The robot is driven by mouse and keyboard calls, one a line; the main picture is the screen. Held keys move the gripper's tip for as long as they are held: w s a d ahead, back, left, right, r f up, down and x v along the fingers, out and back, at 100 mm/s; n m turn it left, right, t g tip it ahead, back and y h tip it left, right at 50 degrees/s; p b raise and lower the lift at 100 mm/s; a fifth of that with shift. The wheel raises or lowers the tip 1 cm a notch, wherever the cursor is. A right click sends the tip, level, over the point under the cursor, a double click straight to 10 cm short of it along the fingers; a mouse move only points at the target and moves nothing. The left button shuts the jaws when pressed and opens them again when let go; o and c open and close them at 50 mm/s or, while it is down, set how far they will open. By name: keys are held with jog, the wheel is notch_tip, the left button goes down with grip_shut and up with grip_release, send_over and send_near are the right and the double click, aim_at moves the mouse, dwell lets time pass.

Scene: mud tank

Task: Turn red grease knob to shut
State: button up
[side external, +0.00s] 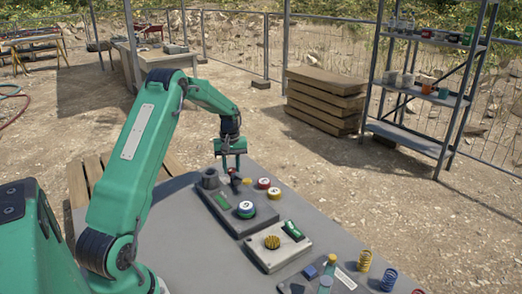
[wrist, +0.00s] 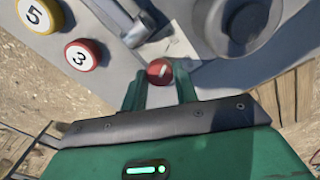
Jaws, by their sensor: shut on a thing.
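The red grease knob (wrist: 160,71) is a small round red cap with a pale mark across its top, on a grey panel (wrist: 215,72) in the wrist view. My gripper (wrist: 161,88) has its two green fingers on either side of the knob, shut on it. A pale plate lies just beyond the knob in that view. In the side view my gripper (side external: 232,172) points down at the far end of the dark panel (side external: 233,228), and its fingers mostly hide the knob. I cannot read any shut mark.
A grey round socket (wrist: 240,25) stands close to the knob. A red disc marked 3 (wrist: 82,55) and a yellow disc marked 5 (wrist: 40,14) lie nearby.

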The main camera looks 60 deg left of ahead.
aim_at(232, 169)
jog(key=shift+r, duration=0.1)
jog(key=o, duration=1)
notch_tip(232, 169, up, 7)
jog(key=shift+r, duration=0.4)
